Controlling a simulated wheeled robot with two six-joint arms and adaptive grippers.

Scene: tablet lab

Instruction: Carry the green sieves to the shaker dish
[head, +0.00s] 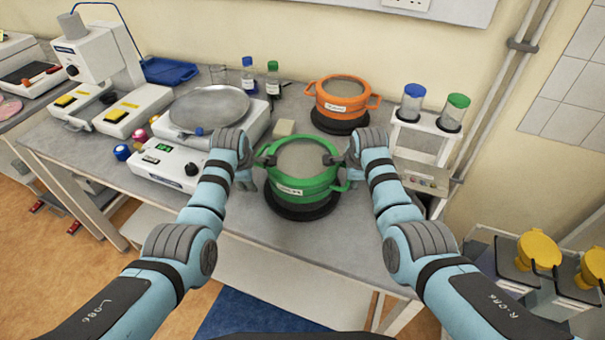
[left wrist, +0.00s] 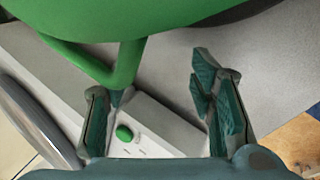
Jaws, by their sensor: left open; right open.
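The green sieves (head: 298,190), a labelled round stack with a side handle at left and right, sit on a black round base on the bench. My left gripper (head: 264,163) is open at the left handle. In the left wrist view, the green handle (left wrist: 124,66) reaches down beside one fingertip of my left gripper (left wrist: 155,80); nothing is clamped. My right gripper (head: 334,162) is open at the right handle; its fingers are partly hidden by its wrist. The shaker dish (head: 209,106), a shallow grey metal round, rests on a white machine to the left behind the sieves.
Orange sieves (head: 343,94) stand on another black base behind. A white control box (head: 165,164) is at left. A white rack (head: 424,135) with capped jars stands right. Small bottles (head: 272,80) stand at the back.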

